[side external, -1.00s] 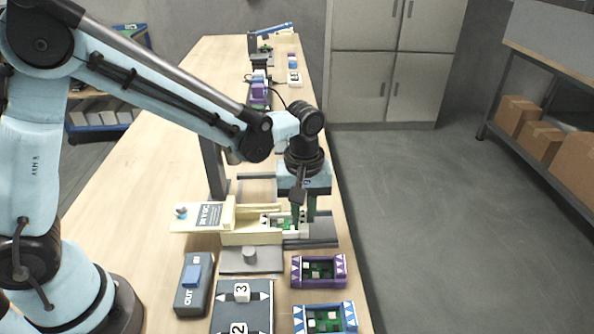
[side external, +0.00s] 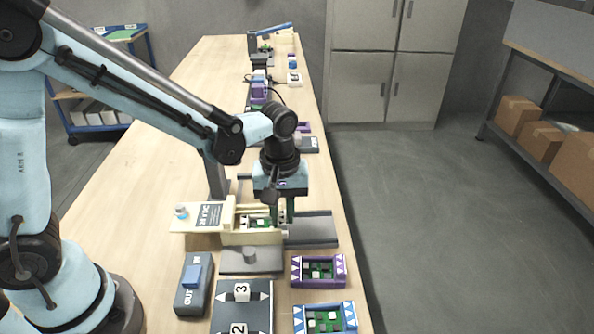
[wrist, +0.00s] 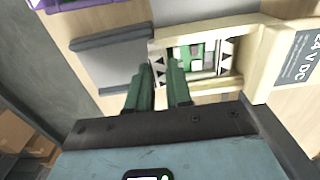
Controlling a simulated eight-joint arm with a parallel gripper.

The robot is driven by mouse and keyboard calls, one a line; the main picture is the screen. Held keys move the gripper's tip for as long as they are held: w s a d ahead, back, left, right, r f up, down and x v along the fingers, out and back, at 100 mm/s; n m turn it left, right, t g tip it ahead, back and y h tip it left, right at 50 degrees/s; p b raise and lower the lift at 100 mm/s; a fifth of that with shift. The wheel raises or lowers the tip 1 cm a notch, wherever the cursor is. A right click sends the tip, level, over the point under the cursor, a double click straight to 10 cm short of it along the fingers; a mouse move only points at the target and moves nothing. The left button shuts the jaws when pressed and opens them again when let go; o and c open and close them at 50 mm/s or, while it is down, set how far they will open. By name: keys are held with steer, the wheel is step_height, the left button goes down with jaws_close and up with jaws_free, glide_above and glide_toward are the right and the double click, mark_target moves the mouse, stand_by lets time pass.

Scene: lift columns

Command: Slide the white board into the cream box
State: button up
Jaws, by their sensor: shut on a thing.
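The white board (side external: 262,222) has a white frame with black triangles around green and white parts. It lies mostly within the cream box (side external: 250,239), with its right end at the box's open right side. The board also shows in the wrist view (wrist: 192,54), between the pale walls of the cream box (wrist: 262,50). My gripper (side external: 286,217) points down at the board's right end and is shut on it. In the wrist view my green fingers (wrist: 160,88) stand at that end and hide part of it.
A grey platform (side external: 315,230) lies right of the box. Purple (side external: 318,268) and blue (side external: 325,317) framed boards sit in front. A grey box with a blue switch (side external: 194,285) and a dark numbered plate (side external: 258,312) are nearby. The box's label plate (side external: 208,214) sticks out left.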

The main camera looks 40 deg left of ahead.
steer(key=shift+s+a, duration=0.4)
steer(key=o, duration=0.7)
steer(key=shift+o, duration=0.2)
step_height(320, 180, up, 6)
stand_by(0.7)
